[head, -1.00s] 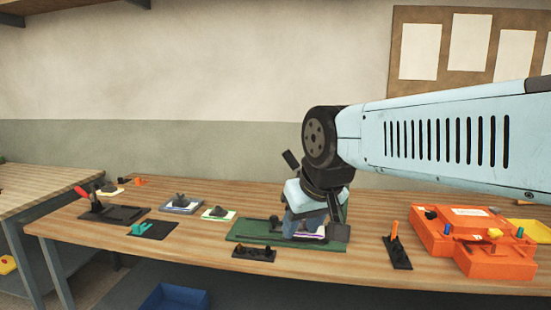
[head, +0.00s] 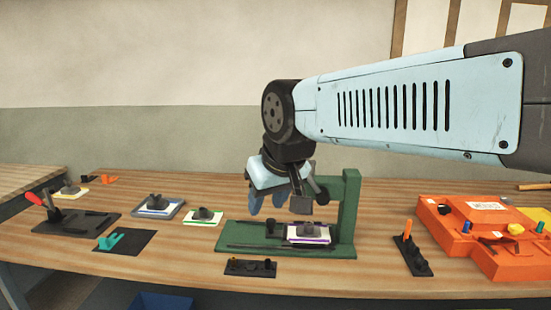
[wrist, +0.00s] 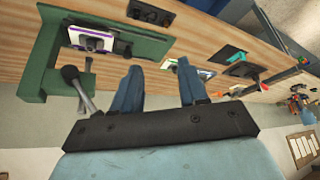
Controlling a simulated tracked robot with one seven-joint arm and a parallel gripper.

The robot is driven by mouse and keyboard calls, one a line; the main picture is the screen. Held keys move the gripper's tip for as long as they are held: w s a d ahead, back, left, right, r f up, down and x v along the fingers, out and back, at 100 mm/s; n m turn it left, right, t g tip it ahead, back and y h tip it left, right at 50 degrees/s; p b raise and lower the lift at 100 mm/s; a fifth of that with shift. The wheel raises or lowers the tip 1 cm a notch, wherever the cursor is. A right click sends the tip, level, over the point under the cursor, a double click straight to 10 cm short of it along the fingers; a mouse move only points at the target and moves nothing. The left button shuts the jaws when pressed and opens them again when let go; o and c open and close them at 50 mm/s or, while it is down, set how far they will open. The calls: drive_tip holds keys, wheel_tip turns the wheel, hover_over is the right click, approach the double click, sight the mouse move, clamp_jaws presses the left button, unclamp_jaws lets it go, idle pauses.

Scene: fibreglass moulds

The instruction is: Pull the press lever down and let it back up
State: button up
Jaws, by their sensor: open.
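The green press (head: 348,215) stands on the wooden bench, its upright column at the right end of its base. Its lever shows in the wrist view as a grey rod with a black knob (wrist: 70,74). My gripper (head: 266,206) is open and empty, left of the lever. In the wrist view its blue fingers (wrist: 158,75) stand apart from the knob.
An orange fixture (head: 480,240) and a black plate with an orange lever (head: 411,255) lie right of the press. A small black block (head: 250,267) lies in front. Several mould pieces and a red-handled clamp (head: 60,215) lie left.

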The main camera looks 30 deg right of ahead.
drive_tip(key=shift+o, duration=1.4)
drive_tip(key=shift+w+d+r, duration=0.1)
drive_tip(key=shift+w+r, duration=0.1)
drive_tip(key=shift+r, duration=0.15)
drive_tip(key=w+d+r+n+g, duration=0.2)
drive_tip(key=w+d+r+n, duration=0.2)
drive_tip(key=w+d, duration=0.1)
drive_tip(key=w+d+r+n+g, duration=0.2)
drive_tip(key=w+d+r+n, duration=0.2)
drive_tip(key=w+d, duration=0.2)
drive_tip(key=w+d+r+n+g, duration=0.2)
drive_tip(key=w+d+r+n, duration=0.2)
drive_tip(key=w, duration=0.3)
drive_tip(key=shift+d+r+n+g+y, duration=0.3)
drive_tip(key=shift+d+n, duration=0.1)
drive_tip(key=shift+d, duration=0.25)
drive_tip(key=f, duration=0.4)
drive_tip(key=s+f, duration=0.1)
drive_tip(key=f, duration=0.8)
drive_tip(key=shift+s+a+f, duration=0.15)
drive_tip(key=shift+a+f, duration=0.05)
drive_tip(key=shift+f, duration=0.1)
drive_tip(key=shift+r, duration=0.1)
clamp_jaws()
drive_tip(key=shift+a, duration=0.1)
